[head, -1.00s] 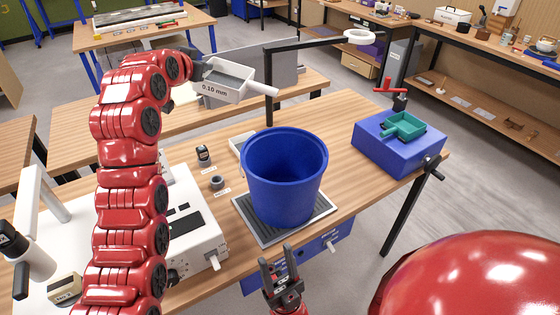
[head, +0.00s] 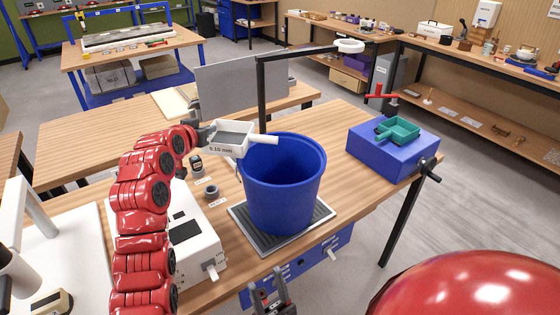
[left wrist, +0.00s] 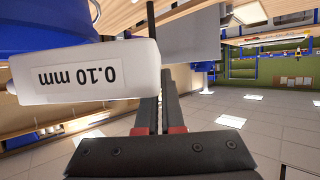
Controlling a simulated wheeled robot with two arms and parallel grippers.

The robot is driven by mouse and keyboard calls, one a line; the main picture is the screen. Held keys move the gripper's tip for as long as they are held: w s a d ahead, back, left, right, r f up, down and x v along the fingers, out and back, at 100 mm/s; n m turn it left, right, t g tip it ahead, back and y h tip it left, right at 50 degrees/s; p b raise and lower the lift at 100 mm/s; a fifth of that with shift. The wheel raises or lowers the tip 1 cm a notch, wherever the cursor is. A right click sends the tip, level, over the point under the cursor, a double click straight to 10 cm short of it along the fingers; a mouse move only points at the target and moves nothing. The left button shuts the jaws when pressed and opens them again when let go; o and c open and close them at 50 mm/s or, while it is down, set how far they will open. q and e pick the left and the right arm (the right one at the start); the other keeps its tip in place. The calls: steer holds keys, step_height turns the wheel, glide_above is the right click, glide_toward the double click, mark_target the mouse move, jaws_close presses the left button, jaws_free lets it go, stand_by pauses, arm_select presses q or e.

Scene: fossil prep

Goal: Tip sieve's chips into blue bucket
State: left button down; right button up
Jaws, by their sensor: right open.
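The white sieve (head: 232,138), labelled 0.10 mm, is held by my left gripper (head: 207,132) at its left end. In the left wrist view the sieve (left wrist: 85,78) sits at the fingertips of my left gripper (left wrist: 152,100). I cannot make out chips inside it. The bucket stands upright on a grey ribbed mat (head: 240,222); its inside bottom is hidden. My right gripper (head: 272,290) is open and empty at the bottom, in front of the table edge.
A blue box (head: 385,150) with a green tray (head: 398,130) stands right of the bucket. A white machine (head: 195,245) stands to the left, with small dark items (head: 211,191) beside the mat.

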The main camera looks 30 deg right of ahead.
arm_select(q)
steer(key=shift+r, duration=0.1)
steer(key=shift+r, duration=2.4)
steer(key=shift+s+a+b, duration=0.15)
steer(key=shift+s+b, duration=0.15)
steer(key=shift+b, duration=0.1)
steer(key=s+a+b, duration=0.2)
steer(key=s+a, duration=0.2)
steer(key=s, duration=0.3)
steer(key=shift+s, duration=0.15)
